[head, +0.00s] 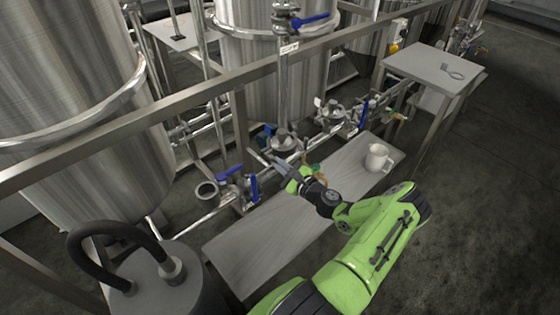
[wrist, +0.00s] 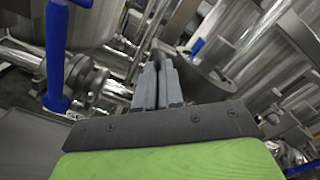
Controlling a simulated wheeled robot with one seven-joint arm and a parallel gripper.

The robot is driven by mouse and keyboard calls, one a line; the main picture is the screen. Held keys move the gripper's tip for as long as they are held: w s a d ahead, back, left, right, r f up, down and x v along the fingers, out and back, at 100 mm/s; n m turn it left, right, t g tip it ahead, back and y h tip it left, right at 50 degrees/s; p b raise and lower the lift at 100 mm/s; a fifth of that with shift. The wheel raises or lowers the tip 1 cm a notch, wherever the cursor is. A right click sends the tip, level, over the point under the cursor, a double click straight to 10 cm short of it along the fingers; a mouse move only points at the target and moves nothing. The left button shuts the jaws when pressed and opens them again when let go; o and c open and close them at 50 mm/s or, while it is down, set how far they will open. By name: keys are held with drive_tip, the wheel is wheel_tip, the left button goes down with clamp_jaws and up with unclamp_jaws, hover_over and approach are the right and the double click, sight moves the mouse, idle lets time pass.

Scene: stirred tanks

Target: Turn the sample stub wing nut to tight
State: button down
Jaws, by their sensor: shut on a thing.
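My gripper (head: 275,164) reaches in from the lower right to the pipework below the middle tank. Its tips are beside a steel clamped fitting (head: 285,143). In the wrist view my gripper (wrist: 158,78) has its two grey fingers close together, shut on a small part between them. That part appears to be the sample stub wing nut. The fingers cover nearly all of it, so I cannot tell its angle or how tight it is.
A grey bench (head: 255,240) lies below the pipes, with a pale mug (head: 379,157) on its right end. Blue valve handles (head: 254,188) stand to the left, one large in the wrist view (wrist: 56,60). A frame rail (head: 200,92) crosses above. A side table (head: 425,65) stands back right.

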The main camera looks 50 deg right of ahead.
drive_tip(key=shift+m+p, duration=1.05)
drive_tip(key=shift+m, duration=2.65)
drive_tip(key=c, duration=1.3)
unclamp_jaws()
drive_tip(key=shift+o, duration=0.2)
drive_tip(key=s+a+p, duration=0.1)
drive_tip(key=s, duration=1.4)
drive_tip(key=shift+s+a, duration=0.3)
drive_tip(key=shift+s, duration=0.05)
